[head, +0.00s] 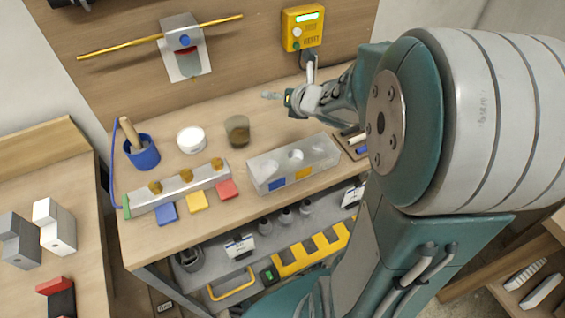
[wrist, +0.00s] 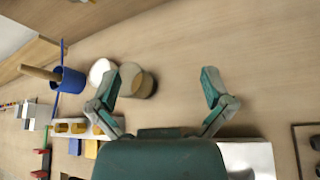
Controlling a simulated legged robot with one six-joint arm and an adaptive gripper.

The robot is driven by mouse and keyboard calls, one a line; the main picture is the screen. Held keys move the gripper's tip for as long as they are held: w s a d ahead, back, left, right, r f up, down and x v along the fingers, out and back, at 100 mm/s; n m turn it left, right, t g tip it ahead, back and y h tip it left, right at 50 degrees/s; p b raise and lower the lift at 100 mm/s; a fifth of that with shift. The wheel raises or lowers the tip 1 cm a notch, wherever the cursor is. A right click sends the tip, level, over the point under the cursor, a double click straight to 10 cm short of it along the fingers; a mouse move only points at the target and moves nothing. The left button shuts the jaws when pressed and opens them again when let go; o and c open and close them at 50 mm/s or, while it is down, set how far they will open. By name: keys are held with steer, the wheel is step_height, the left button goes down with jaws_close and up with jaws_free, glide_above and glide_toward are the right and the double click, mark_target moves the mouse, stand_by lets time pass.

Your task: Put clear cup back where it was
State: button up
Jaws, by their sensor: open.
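The clear cup (head: 237,130) is see-through with a brownish tint. It stands upright on the wooden table, right of a white cup (head: 191,139). In the wrist view the clear cup (wrist: 144,84) shows beside the left finger, within the left part of the finger gap. My gripper (head: 277,97) is open and empty, above the table to the right of the clear cup. The wrist view shows its two fingers (wrist: 162,86) spread wide. I cannot tell its exact height over the table.
A grey block (head: 293,163) with round recesses stands at the front. Left of it is a bar with brass knobs (head: 186,176) and colored tiles. A blue pot (head: 142,152) holds a wooden handle. A yellow box (head: 302,27) hangs on the wall. The table behind the cups is clear.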

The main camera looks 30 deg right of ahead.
steer(key=s+r+m+g+h, duration=0.2)
steer(key=s+r+m+h, duration=0.45)
steer(key=m, duration=1.15)
steer(key=s+a+m+g+y, duration=0.2)
steer(key=s+a+m, duration=0.3)
steer(key=s+m, duration=0.2)
steer(key=s+a+f+m+g+y, duration=0.1)
steer(key=s+a+m+g+y, duration=0.1)
steer(key=s+a+m, duration=0.3)
steer(key=s+m+g, duration=0.1)
steer(key=s+m, duration=0.2)
steer(key=s, duration=0.1)
steer(key=shift+s+a+f, duration=0.2)
steer(key=shift+s+f, duration=0.05)
steer(key=shift+f, duration=0.05)
